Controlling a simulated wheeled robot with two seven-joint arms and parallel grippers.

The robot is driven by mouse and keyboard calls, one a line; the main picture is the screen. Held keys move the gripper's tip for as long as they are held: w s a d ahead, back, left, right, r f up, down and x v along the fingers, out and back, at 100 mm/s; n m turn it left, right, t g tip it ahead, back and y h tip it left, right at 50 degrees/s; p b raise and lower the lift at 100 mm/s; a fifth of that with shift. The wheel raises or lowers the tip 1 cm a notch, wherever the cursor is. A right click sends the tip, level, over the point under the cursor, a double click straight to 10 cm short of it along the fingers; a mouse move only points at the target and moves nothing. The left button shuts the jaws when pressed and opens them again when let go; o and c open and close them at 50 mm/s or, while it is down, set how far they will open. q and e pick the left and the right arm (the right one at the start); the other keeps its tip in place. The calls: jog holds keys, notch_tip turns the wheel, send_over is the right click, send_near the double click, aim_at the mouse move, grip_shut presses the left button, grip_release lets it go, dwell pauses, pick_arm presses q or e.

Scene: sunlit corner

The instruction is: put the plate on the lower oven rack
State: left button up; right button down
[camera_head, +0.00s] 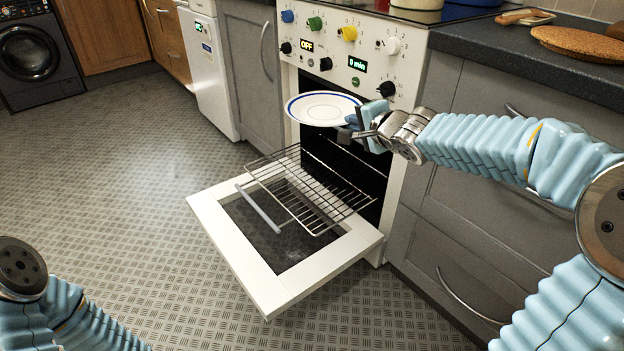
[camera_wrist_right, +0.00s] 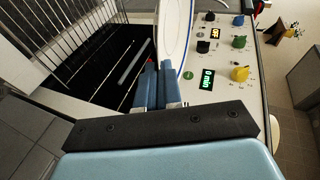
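The white plate (camera_head: 322,108) with a blue rim line is level in front of the oven opening, just below the knob panel. My right gripper (camera_head: 360,116) is shut on the plate's right edge; in the right wrist view the fingers (camera_wrist_right: 158,86) meet at the rim of the plate (camera_wrist_right: 176,45). The lower oven rack (camera_head: 308,190) is a wire rack pulled partly out over the open oven door (camera_head: 235,240), below the plate. It also shows in the right wrist view (camera_wrist_right: 60,35). My left gripper is out of view; only part of my left arm shows at lower left.
The control panel (camera_head: 345,50) with coloured knobs is just above and behind the plate. Drawers (camera_head: 470,215) stand right of the oven. A counter (camera_head: 530,60) holds a round brown board (camera_head: 580,43). The floor left of the door is clear.

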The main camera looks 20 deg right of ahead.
jog(key=w+a+f+n+y+b, duration=0.1)
jog(key=w+f+y+b, duration=0.15)
jog(key=f, duration=0.75)
jog(key=w+f+n+y+b, duration=0.1)
jog(key=w+f, duration=0.2)
jog(key=f, duration=0.7)
jog(key=b, duration=0.2)
send_over(329, 192)
jog(key=shift+n+g, duration=0.3)
jog(key=shift+g, duration=0.1)
notch_tip(329, 192, down, 10)
jog(key=shift+s+a+f, duration=0.1)
jog(key=shift+f, duration=0.05)
notch_tip(329, 192, down, 3)
jog(key=shift+f+b, duration=0.2)
jog(key=shift+b, duration=0.15)
jog(key=shift+r, duration=0.1)
jog(key=c, duration=1.6)
grip_release()
jog(key=shift+h, duration=0.25)
